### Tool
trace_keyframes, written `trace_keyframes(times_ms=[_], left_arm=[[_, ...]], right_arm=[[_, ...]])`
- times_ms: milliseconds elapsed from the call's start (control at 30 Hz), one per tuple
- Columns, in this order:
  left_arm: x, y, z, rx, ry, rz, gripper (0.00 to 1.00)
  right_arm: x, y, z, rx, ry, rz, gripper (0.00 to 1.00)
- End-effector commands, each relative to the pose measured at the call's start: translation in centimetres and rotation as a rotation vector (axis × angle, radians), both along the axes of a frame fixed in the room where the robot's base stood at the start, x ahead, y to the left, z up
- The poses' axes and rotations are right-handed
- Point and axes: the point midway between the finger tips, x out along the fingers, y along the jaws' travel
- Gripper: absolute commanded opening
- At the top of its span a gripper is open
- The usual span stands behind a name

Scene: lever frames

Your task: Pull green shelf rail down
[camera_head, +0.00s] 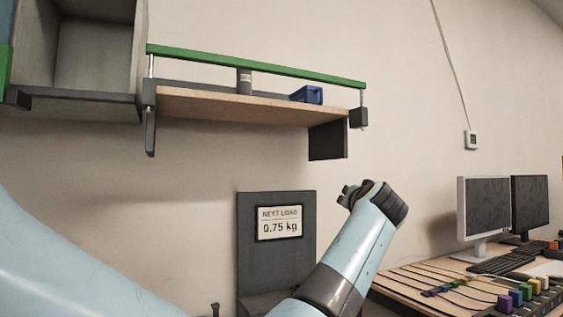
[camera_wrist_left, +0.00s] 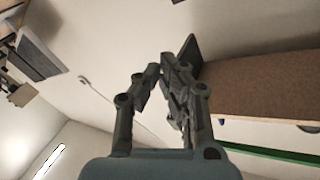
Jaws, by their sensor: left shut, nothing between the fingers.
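The green shelf rail (camera_head: 255,66) runs along the front of a wooden shelf (camera_head: 235,106), raised above the board on thin posts at both ends. It also shows in the left wrist view (camera_wrist_left: 270,153) along the lower right, below the shelf board (camera_wrist_left: 265,88). My left gripper (camera_head: 347,194) is below and to the right of the shelf's right end, apart from the rail and partly hidden by its own wrist. In the left wrist view its fingers (camera_wrist_left: 162,65) are closed together with nothing between them. My right gripper is not in view.
A grey can (camera_head: 244,82) and a blue item (camera_head: 307,95) stand on the shelf. A dark bracket (camera_head: 328,140) hangs under its right end. A sign (camera_head: 279,222) reads "NEXT LOAD 0.75 kg".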

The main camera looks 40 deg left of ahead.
Motion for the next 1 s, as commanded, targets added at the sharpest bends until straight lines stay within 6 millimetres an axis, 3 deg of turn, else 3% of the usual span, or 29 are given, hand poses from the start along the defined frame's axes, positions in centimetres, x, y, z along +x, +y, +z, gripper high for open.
trace_keyframes(times_ms=[33, 200, 300, 400, 500, 600, 1000], left_arm=[[-0.6, 0.4, 5.3, 0.006, -0.071, 0.034, 0.0], [-4.6, 1.7, 19.5, 0.017, -0.29, 0.163, 0.0], [-7.9, 2.4, 26.2, 0.009, -0.406, 0.237, 0.0], [-11.0, 3.0, 31.1, -0.002, -0.501, 0.297, 0.0], [-13.3, 3.3, 34.1, -0.015, -0.567, 0.339, 0.0], [-14.7, 3.5, 35.7, -0.022, -0.604, 0.363, 0.0], [-15.1, 3.6, 36.2, -0.024, -0.616, 0.371, 0.0]], right_arm=[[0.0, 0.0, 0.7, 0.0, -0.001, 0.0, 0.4], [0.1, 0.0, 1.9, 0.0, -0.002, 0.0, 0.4], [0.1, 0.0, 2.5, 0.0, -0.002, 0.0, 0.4], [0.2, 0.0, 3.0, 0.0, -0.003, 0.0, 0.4], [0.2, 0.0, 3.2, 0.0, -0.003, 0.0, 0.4], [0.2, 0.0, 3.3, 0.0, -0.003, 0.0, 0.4], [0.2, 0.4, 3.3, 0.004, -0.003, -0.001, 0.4]])
